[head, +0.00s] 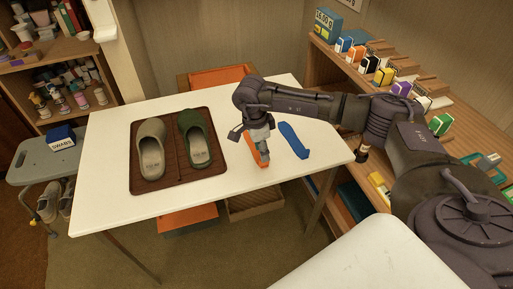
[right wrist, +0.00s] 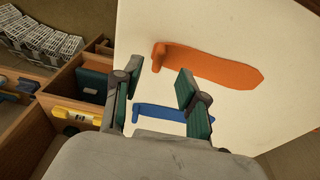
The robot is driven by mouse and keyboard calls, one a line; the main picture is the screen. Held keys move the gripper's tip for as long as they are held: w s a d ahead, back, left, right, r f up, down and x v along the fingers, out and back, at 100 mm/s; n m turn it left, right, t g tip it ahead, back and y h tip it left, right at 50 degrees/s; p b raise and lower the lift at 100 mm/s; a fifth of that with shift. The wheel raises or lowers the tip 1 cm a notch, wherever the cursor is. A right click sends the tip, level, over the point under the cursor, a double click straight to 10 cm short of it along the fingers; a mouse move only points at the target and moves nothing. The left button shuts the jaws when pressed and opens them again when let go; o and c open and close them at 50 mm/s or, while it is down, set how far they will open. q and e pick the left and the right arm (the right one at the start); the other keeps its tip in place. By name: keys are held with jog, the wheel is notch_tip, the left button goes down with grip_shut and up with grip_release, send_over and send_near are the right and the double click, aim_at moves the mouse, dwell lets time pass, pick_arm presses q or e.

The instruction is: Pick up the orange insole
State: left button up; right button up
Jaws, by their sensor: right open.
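The orange insole (head: 257,151) lies on the white table, partly hidden under my right gripper (head: 262,140) in the head view. In the right wrist view the orange insole (right wrist: 208,65) lies whole on the table, beyond the fingertips. My right gripper (right wrist: 155,82) is open there, with nothing between its green-padded fingers. A blue insole (head: 294,140) lies just right of the orange one on the table; it also shows in the right wrist view (right wrist: 160,114), partly behind a finger. My left gripper is not in view.
A brown tray (head: 172,185) on the white table (head: 106,126) holds a grey-green shoe (head: 150,150) and a dark green shoe (head: 195,138). A wooden shelf (head: 455,88) with small coloured boxes stands at the right. The table's front strip is bare.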

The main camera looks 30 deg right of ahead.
jog(key=f, duration=0.4)
jog(key=shift+s+d+f, duration=0.15)
jog(key=shift+d, duration=0.1)
grip_shut()
